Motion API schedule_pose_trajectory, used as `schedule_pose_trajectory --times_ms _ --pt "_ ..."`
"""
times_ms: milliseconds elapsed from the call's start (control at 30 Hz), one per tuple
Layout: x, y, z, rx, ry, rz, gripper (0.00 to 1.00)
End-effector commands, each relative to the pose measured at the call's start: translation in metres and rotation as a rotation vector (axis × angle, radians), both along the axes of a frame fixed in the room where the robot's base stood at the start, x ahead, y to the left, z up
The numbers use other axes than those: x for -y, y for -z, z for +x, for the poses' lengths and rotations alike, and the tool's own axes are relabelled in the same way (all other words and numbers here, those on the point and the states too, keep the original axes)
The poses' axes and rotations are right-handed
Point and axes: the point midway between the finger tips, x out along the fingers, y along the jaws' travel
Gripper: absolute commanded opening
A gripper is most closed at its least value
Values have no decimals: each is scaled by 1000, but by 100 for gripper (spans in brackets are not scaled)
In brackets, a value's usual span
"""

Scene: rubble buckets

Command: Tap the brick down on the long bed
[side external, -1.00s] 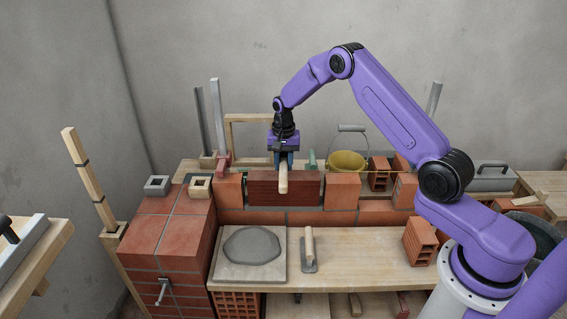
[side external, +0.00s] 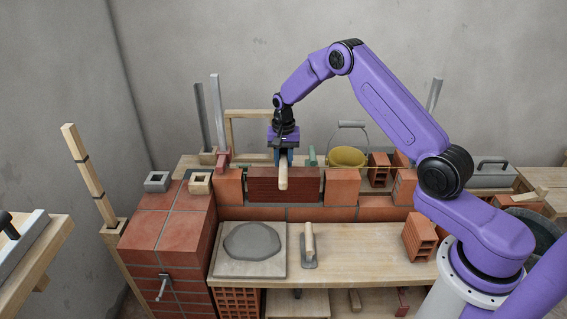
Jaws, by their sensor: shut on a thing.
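A dark red brick (side external: 255,185) lies level on the long bed, a low brick wall (side external: 320,213), in the gap between orange-red bricks on its left and right. My gripper (side external: 283,160) points down over the middle of this brick. It is shut on a tool with a pale wooden handle (side external: 283,177). The handle sticks out toward the camera and hides part of the brick's front face. The tool's head is hidden, and I cannot tell whether the tool touches the brick.
Orange-red bricks (side external: 229,187) and (side external: 342,188) stand close on both sides. A mortar board (side external: 228,268) with grey mortar and a trowel (side external: 310,247) lie in front. A yellow bucket (side external: 347,158) stands behind. The bench middle (side external: 365,250) is clear.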

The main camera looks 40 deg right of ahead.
Motion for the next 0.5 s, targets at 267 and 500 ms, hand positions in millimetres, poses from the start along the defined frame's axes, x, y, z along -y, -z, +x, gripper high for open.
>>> schedule_pose_trajectory --times_ms 267,500 --pt "0 0 0 1 0 -1 0" --pt "0 7 0 -2 0 1 0"
